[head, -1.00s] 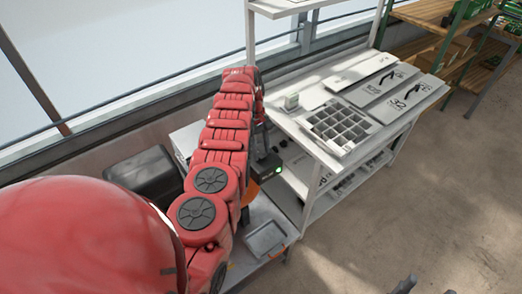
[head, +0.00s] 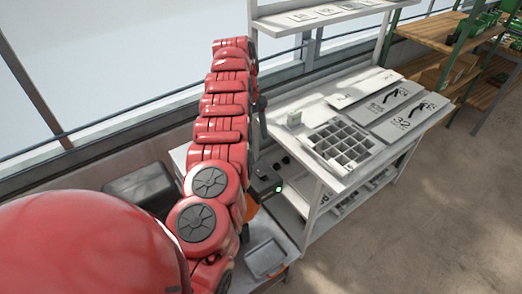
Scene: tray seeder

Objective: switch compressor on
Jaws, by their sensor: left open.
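A dark box (head: 262,183) with a small lit green light (head: 278,189) sits on the low bench, partly hidden behind my left arm. I cannot tell for sure that it is the compressor; no switch can be made out. My left arm rises through the middle of the head view. My left gripper (head: 259,106) shows as a dark shape just right of the raised forearm, above the box and apart from it. It is open, and I see nothing in it. My right gripper is not in view.
A low bench with a metal tray (head: 266,262) stands in front. A black rounded container (head: 140,186) is at the left. A white table (head: 283,118) right of my arm carries a cell tray (head: 340,143) and numbered plates (head: 408,114). The floor at right is clear.

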